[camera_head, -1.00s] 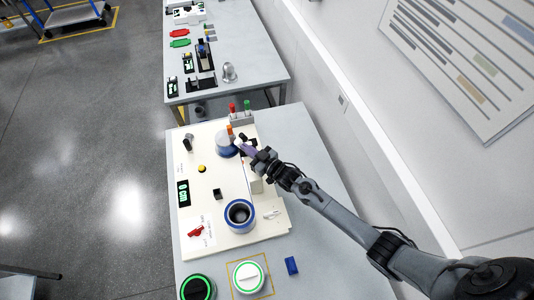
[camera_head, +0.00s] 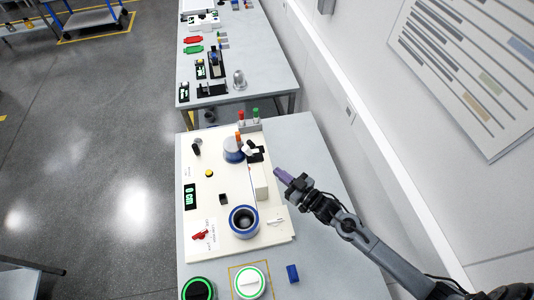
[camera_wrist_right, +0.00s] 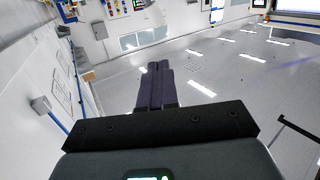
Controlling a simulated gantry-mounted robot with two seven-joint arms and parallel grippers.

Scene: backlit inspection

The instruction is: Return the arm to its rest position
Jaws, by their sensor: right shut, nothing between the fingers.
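My right arm reaches in from the lower right in the head view. Its gripper (camera_head: 284,177) is shut and empty, with purple-grey fingers pointing up and left. It hangs over the right part of the near table (camera_head: 325,225), just right of the cream board (camera_head: 213,247). In the right wrist view the two fingers (camera_wrist_right: 155,75) lie side by side, pressed together, with wall and floor beyond. My left gripper is not in view.
The board carries a blue-rimmed cup (camera_head: 243,220), a blue-and-white round part (camera_head: 233,150), a black-topped block (camera_head: 255,154) and a display (camera_head: 190,197). Two round lidded items stand at the front, beside a blue block (camera_head: 292,273). A white wall (camera_head: 370,160) runs along the right.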

